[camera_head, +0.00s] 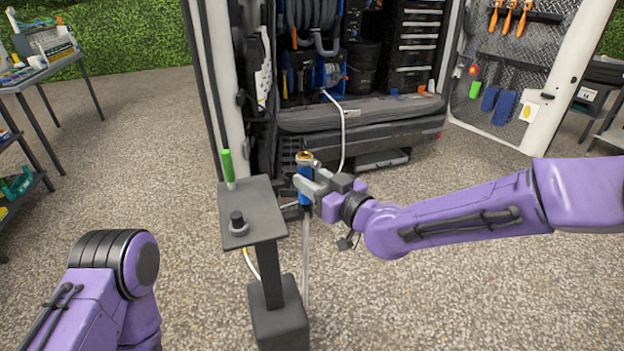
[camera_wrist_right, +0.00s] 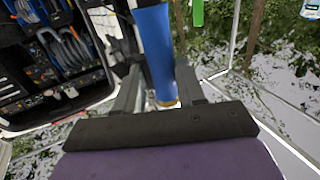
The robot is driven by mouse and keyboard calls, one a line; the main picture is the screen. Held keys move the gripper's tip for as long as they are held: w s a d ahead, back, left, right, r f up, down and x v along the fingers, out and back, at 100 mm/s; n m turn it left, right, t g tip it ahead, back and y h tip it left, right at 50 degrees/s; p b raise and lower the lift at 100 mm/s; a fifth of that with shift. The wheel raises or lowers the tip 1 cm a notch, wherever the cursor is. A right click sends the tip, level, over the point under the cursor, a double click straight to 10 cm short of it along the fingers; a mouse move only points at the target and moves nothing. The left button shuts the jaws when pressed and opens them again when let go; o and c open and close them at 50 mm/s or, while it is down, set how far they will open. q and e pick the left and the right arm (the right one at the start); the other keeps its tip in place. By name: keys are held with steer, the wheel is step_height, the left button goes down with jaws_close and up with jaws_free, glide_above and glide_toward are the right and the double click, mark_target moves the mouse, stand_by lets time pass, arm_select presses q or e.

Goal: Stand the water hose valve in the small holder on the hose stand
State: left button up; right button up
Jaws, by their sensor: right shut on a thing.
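The water hose valve is a blue cylinder (camera_head: 305,172) with a brass top, held upright beside the hose stand's right edge. My right gripper (camera_head: 308,187) is shut on it; the blue body (camera_wrist_right: 155,50) also shows between the fingers in the right wrist view. A pale hose hangs down below it. The hose stand (camera_head: 262,195) is a dark grey post with a flat top plate. On the plate are a small dark round holder (camera_head: 237,222) near the front left and a green-handled piece (camera_head: 227,165) at the back left. My left arm shows at lower left, but its gripper is out of view.
The open van (camera_head: 360,122) stands behind, with a hose reel (camera_head: 328,72), drawers and an open right door (camera_head: 530,80) hung with tools. A table (camera_head: 40,70) and a shelf stand at far left. The gravel around the stand is clear.

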steer(key=shift+f+b, duration=0.5)
steer(key=shift+f, duration=0.2)
steer(key=o, duration=0.9)
steer(key=shift+c, duration=0.2)
